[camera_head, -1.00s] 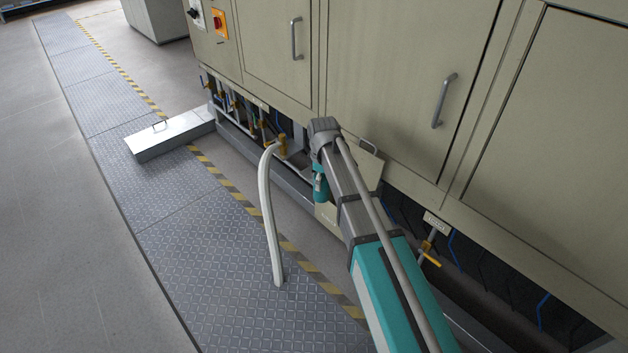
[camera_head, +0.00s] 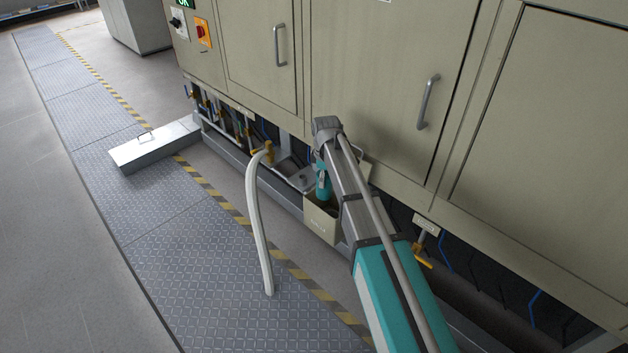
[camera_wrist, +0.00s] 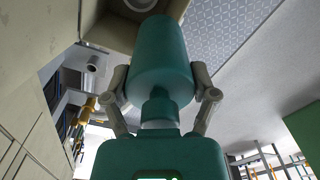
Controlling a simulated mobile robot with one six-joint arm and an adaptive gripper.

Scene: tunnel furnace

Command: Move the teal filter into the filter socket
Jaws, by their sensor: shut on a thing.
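The teal filter (camera_wrist: 160,62) is a cylinder with a narrower neck. In the wrist view my gripper (camera_wrist: 160,88) is shut on it, with a finger on each side. In the head view a teal part (camera_head: 323,181) shows below the arm's end, just above the open beige box (camera_head: 322,226); the fingers are not clear there. A pale ring (camera_wrist: 140,3) shows beyond the filter at the wrist view's top edge, partly hidden. I cannot tell whether it is the filter socket.
The beige cabinet (camera_head: 375,75) stands close behind the arm. A pale hose (camera_head: 257,225) rises from the floor to a brass fitting (camera_head: 268,153). A yellow-handled valve (camera_head: 421,257) is at right. A metal cover (camera_head: 152,148) lies at left.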

